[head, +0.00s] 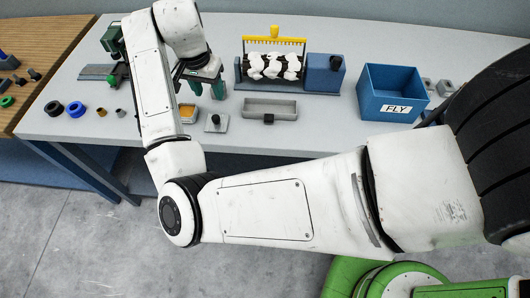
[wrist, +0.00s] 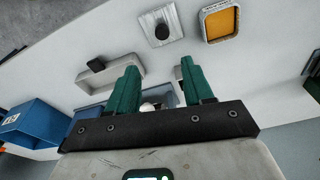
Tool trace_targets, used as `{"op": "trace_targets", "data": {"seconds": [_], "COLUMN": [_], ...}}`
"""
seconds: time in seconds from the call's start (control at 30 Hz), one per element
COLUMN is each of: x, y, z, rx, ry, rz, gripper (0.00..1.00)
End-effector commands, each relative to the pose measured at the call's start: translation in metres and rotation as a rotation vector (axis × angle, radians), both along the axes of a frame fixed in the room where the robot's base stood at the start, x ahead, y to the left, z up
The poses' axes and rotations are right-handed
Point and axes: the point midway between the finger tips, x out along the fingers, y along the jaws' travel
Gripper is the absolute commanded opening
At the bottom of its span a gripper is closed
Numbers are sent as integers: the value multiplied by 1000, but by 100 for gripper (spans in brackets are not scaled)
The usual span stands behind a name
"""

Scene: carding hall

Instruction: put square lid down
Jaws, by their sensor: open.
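The square lid (head: 216,122), a flat light-grey plate with a dark round knob, lies on the grey table near its front edge. It also shows in the wrist view (wrist: 160,23), knob up, beyond my fingertips. My gripper (head: 207,88) hangs above the table, behind the lid in the head view. Its two green fingers (wrist: 155,66) are apart with nothing held between them. A square dish with an orange inside (head: 187,112) sits just left of the lid, and it shows in the wrist view (wrist: 221,22) too.
A grey tray (head: 285,105) with a dark block at its front stands right of the lid. Behind it is a roller machine with white fluff (head: 275,66). A blue FLY bin (head: 385,105) stands farther right. Several rings and small parts (head: 76,109) lie left.

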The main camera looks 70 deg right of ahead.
Motion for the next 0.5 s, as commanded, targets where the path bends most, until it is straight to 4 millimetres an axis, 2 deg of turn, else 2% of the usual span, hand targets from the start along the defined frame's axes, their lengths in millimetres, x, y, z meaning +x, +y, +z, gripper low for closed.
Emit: {"op": "trace_targets", "data": {"seconds": [0.1,0.23,0.37,0.5], "x": [-20,-44,-67,-95], "y": [-23,-43,-46,-33], "z": [-9,-19,-35,-59], "rx": [-87,-193,-267,-299], "ry": [5,13,34,64], "rz": [58,192,362,570], "gripper": [51,51,51,51]}}
